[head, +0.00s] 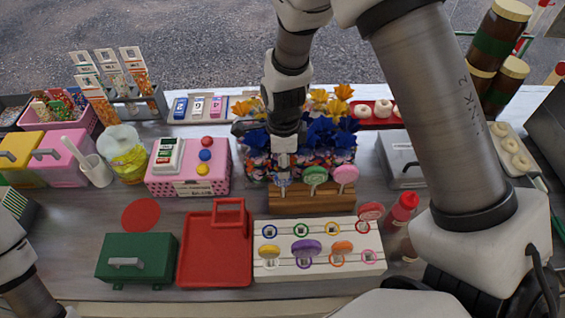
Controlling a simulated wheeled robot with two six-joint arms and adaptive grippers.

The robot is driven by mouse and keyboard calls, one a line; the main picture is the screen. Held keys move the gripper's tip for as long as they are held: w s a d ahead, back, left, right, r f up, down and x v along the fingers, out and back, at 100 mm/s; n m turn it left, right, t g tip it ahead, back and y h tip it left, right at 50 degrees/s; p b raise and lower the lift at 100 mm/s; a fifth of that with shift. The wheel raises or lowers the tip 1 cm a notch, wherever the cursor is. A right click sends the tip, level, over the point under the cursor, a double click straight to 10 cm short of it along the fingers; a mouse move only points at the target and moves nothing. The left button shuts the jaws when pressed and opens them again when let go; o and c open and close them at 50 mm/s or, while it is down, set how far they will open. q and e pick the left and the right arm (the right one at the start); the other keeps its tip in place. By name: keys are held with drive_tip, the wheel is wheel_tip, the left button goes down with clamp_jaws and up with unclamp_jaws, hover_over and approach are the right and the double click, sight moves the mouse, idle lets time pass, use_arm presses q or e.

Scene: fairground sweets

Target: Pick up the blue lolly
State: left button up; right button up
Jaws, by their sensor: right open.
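My right gripper (284,166) points down over the left end of the wooden lolly block (312,203). It is open. A partly hidden blue and white lolly (282,181) stands upright in the block, directly below the fingers. I cannot tell whether the fingers touch it or are around it. A green lolly (315,175) and a pink lolly (346,174) stand to its right in the same block. My left gripper is out of view; only part of that arm shows at the lower left.
A white rack (262,229) with coloured rings stands in front of the block, holding yellow, purple and orange lollies. A red lolly (371,211) is at its back right. Blue and yellow flowers (335,133) crowd behind the gripper. A red tray (207,265) lies left of the rack.

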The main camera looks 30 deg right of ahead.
sight(283, 182)
drive_tip(key=shift+s+a+f+p, duration=0.2)
drive_tip(key=shift+s+a+f, duration=0.15)
drive_tip(key=shift+s, duration=0.25)
drive_tip(key=shift+s+a+f+p, duration=0.25)
drive_tip(key=shift+s+f, duration=0.15)
drive_tip(key=shift+s, duration=0.15)
drive_tip(key=f, duration=0.3)
drive_tip(key=w+f, duration=0.1)
drive_tip(key=shift+d+f, duration=0.3)
drive_tip(key=shift+d, duration=0.1)
drive_tip(key=shift+w+f, duration=0.1)
drive_tip(key=shift+w, duration=0.1)
drive_tip(key=shift+s, duration=0.1)
drive_tip(key=shift+s+a+r, duration=0.25)
drive_tip(key=shift+s+r, duration=0.1)
drive_tip(key=c, duration=0.6)
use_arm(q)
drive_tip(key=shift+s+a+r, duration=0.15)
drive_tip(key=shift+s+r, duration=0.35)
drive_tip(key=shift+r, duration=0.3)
use_arm(e)
drive_tip(key=shift+w+d+f, duration=0.1)
drive_tip(key=shift+w+f, duration=0.05)
drive_tip(key=shift+w, duration=0.05)
clamp_jaws()
